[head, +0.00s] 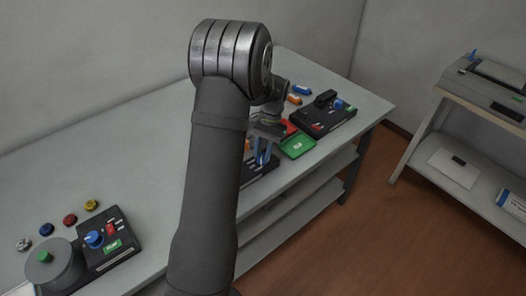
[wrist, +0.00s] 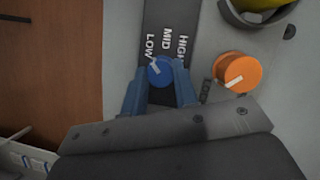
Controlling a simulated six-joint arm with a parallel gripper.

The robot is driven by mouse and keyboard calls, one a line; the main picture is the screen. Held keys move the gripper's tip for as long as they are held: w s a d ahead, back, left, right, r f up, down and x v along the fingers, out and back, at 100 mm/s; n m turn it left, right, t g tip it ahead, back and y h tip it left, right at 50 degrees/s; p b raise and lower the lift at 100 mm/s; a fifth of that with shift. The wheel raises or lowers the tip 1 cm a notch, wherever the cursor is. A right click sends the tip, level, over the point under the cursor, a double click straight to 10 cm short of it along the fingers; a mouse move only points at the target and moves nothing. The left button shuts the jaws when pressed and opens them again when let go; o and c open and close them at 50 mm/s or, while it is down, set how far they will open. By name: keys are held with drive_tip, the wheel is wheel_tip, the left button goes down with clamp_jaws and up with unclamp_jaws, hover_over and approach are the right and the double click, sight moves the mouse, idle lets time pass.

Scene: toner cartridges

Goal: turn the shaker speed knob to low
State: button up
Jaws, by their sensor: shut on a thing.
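In the wrist view the blue speed knob (wrist: 161,73) sits on a dark panel (wrist: 158,18) marked LOW, MID and HIGH. Its white pointer mark is on the upper left of the knob and points roughly toward LOW. My gripper (wrist: 160,84) has one blue finger on each side of the knob and is shut on it. In the head view my gripper (head: 263,154) is low over the dark panel (head: 262,172) near the bench's front edge. My arm hides much of that panel and the knob there.
An orange knob (wrist: 237,71) with a white mark stands right of the panel, below a dark round container (wrist: 240,17) holding something yellow. A green tray (head: 298,146) and another dark device (head: 322,117) stand farther along the bench. A device with a blue knob (head: 93,239) stands at lower left.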

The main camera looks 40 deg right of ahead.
drive_tip(key=shift+n, duration=0.5)
drive_tip(key=o, duration=0.7)
drive_tip(key=shift+r, duration=0.1)
drive_tip(key=v, duration=1.7)
drive_tip(key=shift+w+r, duration=0.15)
drive_tip(key=shift+w, duration=0.1)
drive_tip(key=shift+a, duration=0.1)
drive_tip(key=x, duration=1.7)
drive_tip(key=shift+s+f, duration=0.2)
drive_tip(key=shift+f, duration=0.05)
